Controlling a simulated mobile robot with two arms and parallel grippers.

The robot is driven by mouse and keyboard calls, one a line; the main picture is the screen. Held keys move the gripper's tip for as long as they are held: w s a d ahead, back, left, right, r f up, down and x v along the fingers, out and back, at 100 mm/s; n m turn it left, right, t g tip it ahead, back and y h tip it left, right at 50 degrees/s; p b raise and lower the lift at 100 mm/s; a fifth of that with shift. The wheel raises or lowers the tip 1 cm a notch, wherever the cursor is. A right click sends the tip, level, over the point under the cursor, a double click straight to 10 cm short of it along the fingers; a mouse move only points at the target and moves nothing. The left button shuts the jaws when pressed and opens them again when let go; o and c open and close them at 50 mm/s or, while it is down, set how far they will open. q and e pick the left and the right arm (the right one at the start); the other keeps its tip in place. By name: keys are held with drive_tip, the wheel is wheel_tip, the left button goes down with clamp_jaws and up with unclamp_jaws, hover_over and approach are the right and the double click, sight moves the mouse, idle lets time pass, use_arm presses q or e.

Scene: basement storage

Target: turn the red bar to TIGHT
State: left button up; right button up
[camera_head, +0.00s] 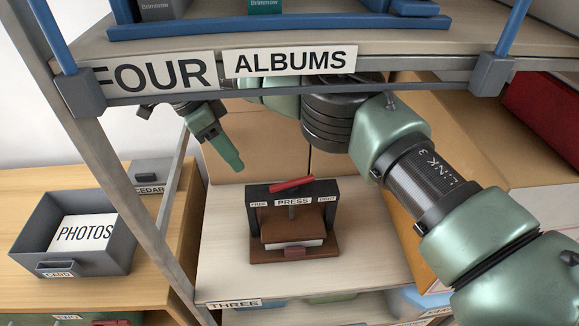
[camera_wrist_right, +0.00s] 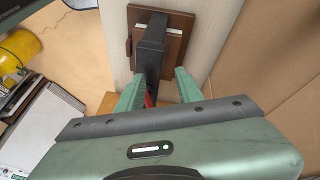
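The press (camera_head: 250,222) stands on the middle shelf, with a dark crossbar labelled FREE at its left, PRESS in the middle and a small label at its right that seems to read TIGHT. The red bar (camera_head: 292,184) sits on top of the crossbar, slanting up to the right. My right gripper (camera_head: 236,166) is up and left of the press, fingers pointing down toward the bar, apart from it. In the right wrist view the gripper's two green fingers (camera_wrist_right: 158,88) are open, with the red bar (camera_wrist_right: 148,98) partly visible between them, mostly hidden. My left gripper is not in view.
An upper shelf labelled FOUR ALBUMS (camera_head: 290,62) overhangs my right arm. A grey rack post (camera_head: 120,170) stands left of the press. A grey PHOTOS box (camera_head: 118,240) sits on the wooden table at left. Cardboard boxes (camera_head: 255,150) stand behind the press. Bare shelf lies left of the press.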

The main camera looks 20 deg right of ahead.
drive_tip(key=d, duration=0.1)
drive_tip(key=s+d+p, duration=0.1)
drive_tip(key=d, duration=0.1)
drive_tip(key=shift+s+d, duration=0.1)
drive_tip(key=shift+d, duration=0.05)
drive_tip(key=p, duration=0.3)
hover_over(298, 179)
drive_tip(key=w+a, duration=0.1)
drive_tip(key=a, duration=0.1)
drive_tip(key=shift+a, duration=0.15)
drive_tip(key=x, duration=0.2)
drive_tip(key=p+x, duration=0.1)
drive_tip(key=x, duration=0.1)
drive_tip(key=shift+w+a+f, duration=0.1)
drive_tip(key=shift+a, duration=0.15)
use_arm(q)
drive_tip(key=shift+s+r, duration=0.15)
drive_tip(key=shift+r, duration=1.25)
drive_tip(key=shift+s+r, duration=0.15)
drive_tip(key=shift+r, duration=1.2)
use_arm(e)
drive_tip(key=shift+d+f, duration=0.15)
drive_tip(key=shift+f, duration=0.35)
clamp_jaws()
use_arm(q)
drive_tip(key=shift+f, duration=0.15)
use_arm(e)
drive_tip(key=shift+f, duration=0.1)
